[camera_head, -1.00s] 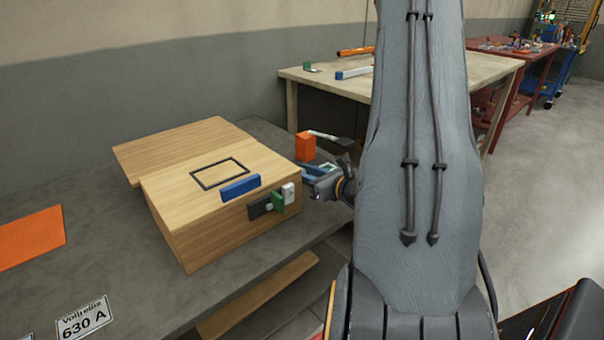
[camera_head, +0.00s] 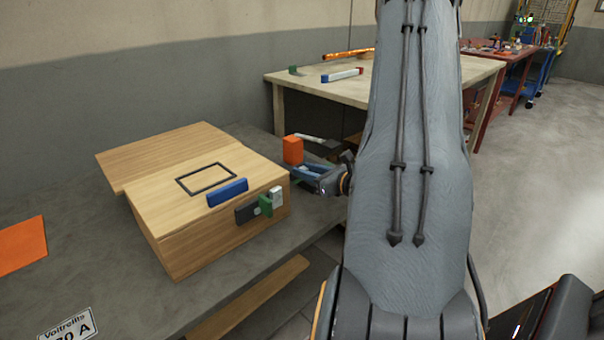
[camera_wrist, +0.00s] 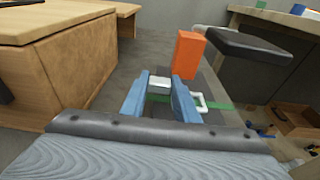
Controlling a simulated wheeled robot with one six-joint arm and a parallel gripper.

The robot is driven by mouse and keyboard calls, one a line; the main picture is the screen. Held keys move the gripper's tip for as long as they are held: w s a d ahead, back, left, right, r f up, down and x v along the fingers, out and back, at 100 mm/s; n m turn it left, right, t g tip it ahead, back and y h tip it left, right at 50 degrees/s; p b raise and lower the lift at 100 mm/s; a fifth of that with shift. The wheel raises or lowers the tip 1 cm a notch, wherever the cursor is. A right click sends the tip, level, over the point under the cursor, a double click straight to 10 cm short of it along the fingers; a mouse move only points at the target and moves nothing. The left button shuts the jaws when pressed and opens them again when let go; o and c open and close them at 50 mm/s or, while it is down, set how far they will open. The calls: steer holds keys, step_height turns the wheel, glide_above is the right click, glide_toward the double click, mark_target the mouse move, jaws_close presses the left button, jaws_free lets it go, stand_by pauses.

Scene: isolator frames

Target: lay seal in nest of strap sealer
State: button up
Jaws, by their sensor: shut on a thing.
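My gripper (camera_wrist: 159,80) has blue fingers shut on a small pale grey block, which I take for the seal (camera_wrist: 159,85). The head view shows my gripper (camera_head: 306,170) beside the wooden box's right end; the seal cannot be made out there. What looks like the strap sealer has an upright orange block (camera_wrist: 188,55) and a lever with a dark pad (camera_wrist: 262,46). It also shows in the head view (camera_head: 293,150). A small white open frame (camera_wrist: 202,103), perhaps the nest, lies over green just right of the right finger. The seal is apart from this frame.
A wooden box (camera_head: 190,235) stands left of my gripper, with a blue bar (camera_head: 228,192) on top and a green part (camera_head: 265,205) on its front. An orange sheet (camera_head: 20,245) lies far left. A light workbench (camera_head: 300,88) stands behind.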

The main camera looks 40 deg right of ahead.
steer(key=shift+w+d+f+b, duration=0.1)
steer(key=shift+d+f+b, duration=0.05)
steer(key=shift+d, duration=0.75)
steer(key=shift+w+d+f+b, duration=0.1)
steer(key=shift+d+f+b, duration=0.1)
steer(key=shift+d, duration=0.75)
steer(key=shift+d+f+b, duration=0.15)
steer(key=shift+d, duration=0.75)
steer(key=shift+f, duration=0.3)
steer(key=o, duration=1.1)
steer(key=shift+o, duration=0.5)
steer(key=shift+v, duration=3.95)
